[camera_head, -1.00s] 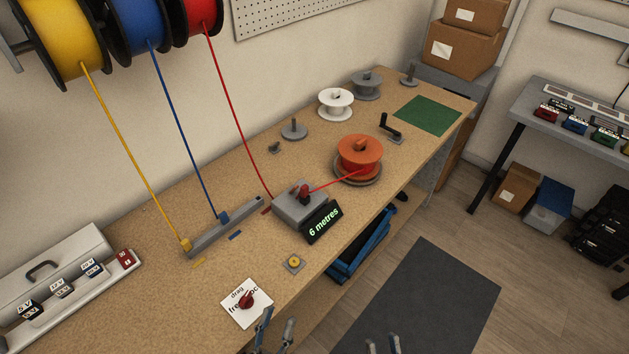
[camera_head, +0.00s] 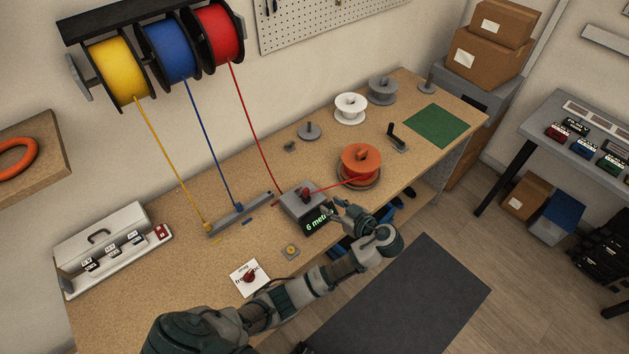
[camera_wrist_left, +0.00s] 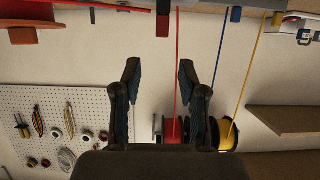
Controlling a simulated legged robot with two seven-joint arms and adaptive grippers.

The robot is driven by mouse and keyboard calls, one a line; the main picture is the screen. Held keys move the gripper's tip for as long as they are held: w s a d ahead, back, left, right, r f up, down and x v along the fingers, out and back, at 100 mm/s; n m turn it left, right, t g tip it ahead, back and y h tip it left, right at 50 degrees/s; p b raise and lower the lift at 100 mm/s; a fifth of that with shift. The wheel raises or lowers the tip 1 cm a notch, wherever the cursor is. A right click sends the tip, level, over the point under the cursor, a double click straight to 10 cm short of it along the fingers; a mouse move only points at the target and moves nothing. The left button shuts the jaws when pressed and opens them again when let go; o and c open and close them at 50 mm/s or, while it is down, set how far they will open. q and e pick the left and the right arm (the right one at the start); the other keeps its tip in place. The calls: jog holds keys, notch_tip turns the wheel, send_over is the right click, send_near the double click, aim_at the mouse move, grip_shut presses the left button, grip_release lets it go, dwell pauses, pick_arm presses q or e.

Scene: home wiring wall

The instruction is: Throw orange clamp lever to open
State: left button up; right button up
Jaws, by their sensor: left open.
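The orange spool (camera_head: 361,160) sits on a round grey base on the bench, with red wire running to it. A small orange piece (camera_head: 362,150) shows on its top; I cannot clearly make out a clamp lever or its position. My left gripper (camera_head: 337,208) is open and empty, in front of the grey metering box (camera_head: 303,199), left of and nearer than the spool, not visibly touching either. It partly covers the box's green display (camera_head: 317,222). In the left wrist view, the open left fingers (camera_wrist_left: 160,80) have nothing between them. An orange disc edge (camera_wrist_left: 30,32) shows top left.
A crank handle (camera_head: 396,138) stands right of the spool, near a green mat (camera_head: 436,125). White (camera_head: 350,108) and grey (camera_head: 382,90) spools stand behind. A card with a red knob (camera_head: 249,278) and a yellow button (camera_head: 291,251) lie near the front edge.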

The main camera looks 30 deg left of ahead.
aim_at(301, 188)
pick_arm(q)
jog(key=x, duration=1)
jog(key=b+x, duration=0.1)
jog(key=x, duration=0.4)
jog(key=shift+s+a+f, duration=0.2)
jog(key=shift+a+f, duration=0.1)
jog(key=shift+a, duration=0.1)
jog(key=shift+w+a+f, duration=0.2)
jog(key=shift+w+a, duration=0.1)
jog(key=shift+a, duration=0.15)
jog(key=shift+a+f, duration=0.1)
jog(key=shift+a, duration=0.1)
jog(key=shift+a+f, duration=0.1)
jog(key=shift+a, duration=0.05)
grip_shut()
pick_arm(e)
jog(key=shift+w+a+r, duration=0.15)
jog(key=shift+w+r, duration=0.2)
jog(key=shift+r, duration=0.25)
jog(key=shift+w+a+r, duration=0.1)
jog(key=shift+w+r, duration=0.2)
jog(key=shift+r, duration=0.25)
